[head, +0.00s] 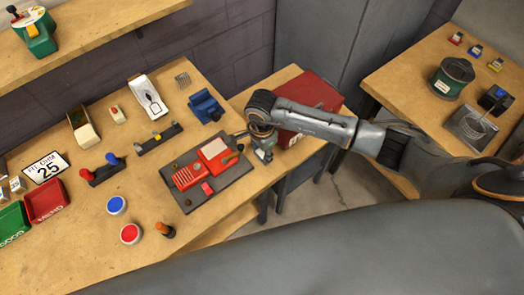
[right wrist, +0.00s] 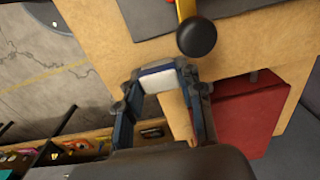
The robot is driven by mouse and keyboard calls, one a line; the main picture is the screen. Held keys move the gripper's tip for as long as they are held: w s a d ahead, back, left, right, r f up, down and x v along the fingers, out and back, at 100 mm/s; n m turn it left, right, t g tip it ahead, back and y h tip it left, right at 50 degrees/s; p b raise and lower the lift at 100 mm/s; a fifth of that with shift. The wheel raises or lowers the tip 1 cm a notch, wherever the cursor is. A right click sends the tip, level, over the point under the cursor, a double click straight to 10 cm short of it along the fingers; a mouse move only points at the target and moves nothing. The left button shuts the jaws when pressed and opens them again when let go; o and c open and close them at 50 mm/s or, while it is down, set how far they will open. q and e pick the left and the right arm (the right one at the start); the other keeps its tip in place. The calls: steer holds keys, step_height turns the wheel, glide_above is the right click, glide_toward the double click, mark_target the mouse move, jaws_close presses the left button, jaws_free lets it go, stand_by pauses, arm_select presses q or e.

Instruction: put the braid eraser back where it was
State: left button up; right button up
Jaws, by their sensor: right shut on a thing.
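In the right wrist view, a small white block (right wrist: 162,78) with darker blue ends, which looks like the braid eraser, sits between my right gripper's fingertips. My right gripper (right wrist: 160,84) is shut on it. In the head view, my right gripper (head: 263,153) hangs at the right edge of the long workbench, between the dark board and the red box. The eraser cannot be made out clearly there. In the wrist view, bench wood shows behind the eraser; I cannot tell the gap between them. My left gripper is not in view.
The dark board (head: 228,184) with a red machine (head: 188,176) lies left of my gripper. A black knob (right wrist: 197,37) stands close in the wrist view. The red box (head: 310,91) is at the right. A blue vise (head: 205,106) stands behind. Bare wood shows at the bench's front left.

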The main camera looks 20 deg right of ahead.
mark_target(262, 153)
steer(key=shift+f, duration=0.2)
steer(key=o, duration=1)
steer(key=shift+r, duration=0.1)
steer(key=shift+r, duration=0.55)
step_height(262, 153, up, 11)
steer(key=shift+r+b, duration=0.15)
steer(key=shift+b, duration=1.05)
